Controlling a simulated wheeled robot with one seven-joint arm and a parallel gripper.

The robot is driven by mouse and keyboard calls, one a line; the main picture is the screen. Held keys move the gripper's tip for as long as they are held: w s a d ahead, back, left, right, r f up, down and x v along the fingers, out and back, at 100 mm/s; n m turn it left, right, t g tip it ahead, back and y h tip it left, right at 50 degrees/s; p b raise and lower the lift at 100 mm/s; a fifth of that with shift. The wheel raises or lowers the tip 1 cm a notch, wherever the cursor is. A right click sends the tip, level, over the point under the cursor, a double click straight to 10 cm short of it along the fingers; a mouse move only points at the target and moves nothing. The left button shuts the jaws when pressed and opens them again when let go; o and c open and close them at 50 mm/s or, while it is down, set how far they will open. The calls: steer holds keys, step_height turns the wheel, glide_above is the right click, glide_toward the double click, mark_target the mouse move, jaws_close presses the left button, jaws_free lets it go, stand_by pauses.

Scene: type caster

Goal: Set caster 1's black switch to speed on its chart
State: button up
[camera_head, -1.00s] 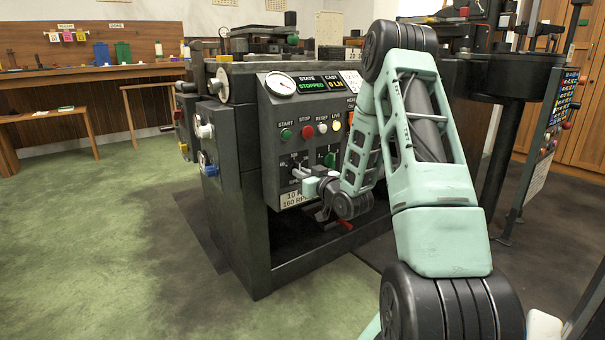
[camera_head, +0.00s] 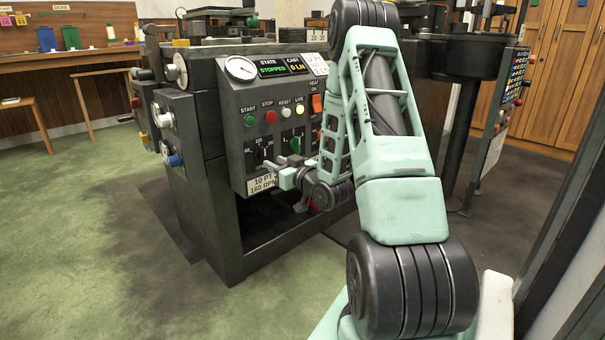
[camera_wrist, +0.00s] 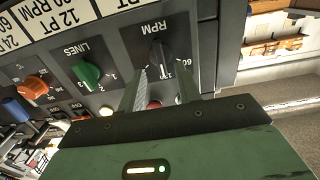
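Caster 1's black switch (camera_head: 262,151) is a round knob at the lower left of its grey control panel. In the wrist view the black switch (camera_wrist: 160,54) appears upside down under the word RPM, with numbers around it. I cannot read its pointer for sure. My gripper (camera_head: 281,168) is right at the switch. In the wrist view its two fingers (camera_wrist: 164,84) are apart, one at each side of the knob, with gaps showing. A white chart (camera_head: 262,184) below the switch reads 10 PT, 160 RPM; the arm hides the rest of it in the head view.
A green LINES knob (camera_wrist: 88,75) sits beside the switch, with an orange switch (camera_wrist: 30,90) further along. A row of buttons, including the red stop button (camera_head: 271,116), is above. Further chart cards (camera_wrist: 75,18) show upside down in the wrist view. Green floor lies open at left.

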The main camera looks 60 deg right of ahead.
steer(key=p+v, duration=0.8)
steer(key=v, duration=0.5)
